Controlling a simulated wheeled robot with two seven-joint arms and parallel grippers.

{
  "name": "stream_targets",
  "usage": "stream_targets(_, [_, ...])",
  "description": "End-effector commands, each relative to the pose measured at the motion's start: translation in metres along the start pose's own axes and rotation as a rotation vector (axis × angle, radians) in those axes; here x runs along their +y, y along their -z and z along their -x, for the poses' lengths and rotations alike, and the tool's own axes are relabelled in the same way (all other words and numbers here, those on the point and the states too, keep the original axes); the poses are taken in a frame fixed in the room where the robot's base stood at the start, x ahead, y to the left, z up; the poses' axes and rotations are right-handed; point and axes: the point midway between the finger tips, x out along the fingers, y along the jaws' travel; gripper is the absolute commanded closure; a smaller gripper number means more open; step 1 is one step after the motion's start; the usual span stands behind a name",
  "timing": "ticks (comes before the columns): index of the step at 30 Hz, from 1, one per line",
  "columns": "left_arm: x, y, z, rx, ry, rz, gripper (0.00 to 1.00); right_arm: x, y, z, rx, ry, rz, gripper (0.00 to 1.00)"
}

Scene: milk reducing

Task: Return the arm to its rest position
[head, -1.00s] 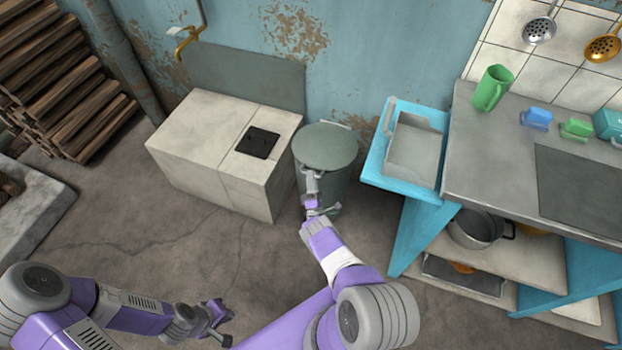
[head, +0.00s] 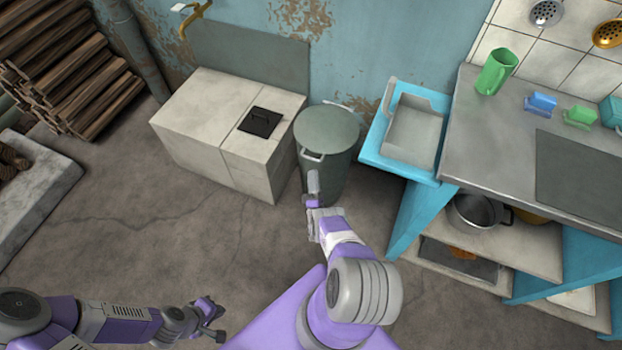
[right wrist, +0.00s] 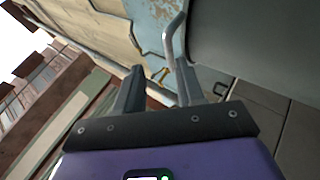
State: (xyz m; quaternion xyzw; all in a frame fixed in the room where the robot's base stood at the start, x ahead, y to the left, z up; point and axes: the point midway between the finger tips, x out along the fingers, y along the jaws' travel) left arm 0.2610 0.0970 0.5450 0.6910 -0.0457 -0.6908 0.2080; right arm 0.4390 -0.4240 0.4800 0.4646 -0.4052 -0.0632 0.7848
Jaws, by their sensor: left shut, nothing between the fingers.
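My right gripper (head: 313,184) is at the front of the grey-green lidded bin (head: 334,172), just below its metal side handle (head: 312,157) in the head view. In the right wrist view the two fingers of this gripper (right wrist: 158,82) stand apart. The bin wall (right wrist: 250,40) fills the upper right there, and the bent handle (right wrist: 173,35) runs down close to the right-hand finger. I cannot tell whether they touch. My left gripper (head: 216,322) is shut and empty, low over the floor at the bottom of the head view.
A white stone block (head: 210,150) with a black plate stands left of the bin. A blue stand with a grey basin (head: 410,140) and a counter (head: 490,140) are to the right. Stacked firewood (head: 60,70) is at far left. The floor (head: 140,225) between is clear.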

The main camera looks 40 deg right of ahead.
Motion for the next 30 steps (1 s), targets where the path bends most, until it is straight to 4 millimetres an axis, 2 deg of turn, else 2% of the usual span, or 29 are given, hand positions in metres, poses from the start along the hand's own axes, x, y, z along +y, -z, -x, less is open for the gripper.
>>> stream_targets(23, [0.0,0.0,0.0,0.0,0.0,0.0,1.0,-0.002,0.001,-0.002,0.004,0.015,-0.017,0.62])
stream_targets(26, [0.0,0.0,0.0,0.0,0.0,0.0,1.0,-0.011,0.01,-0.01,0.03,0.092,-0.096,0.62])
stream_targets(30, [0.0,0.0,0.0,0.0,0.0,0.0,1.0,-0.032,0.036,-0.021,0.078,0.322,-0.319,0.62])
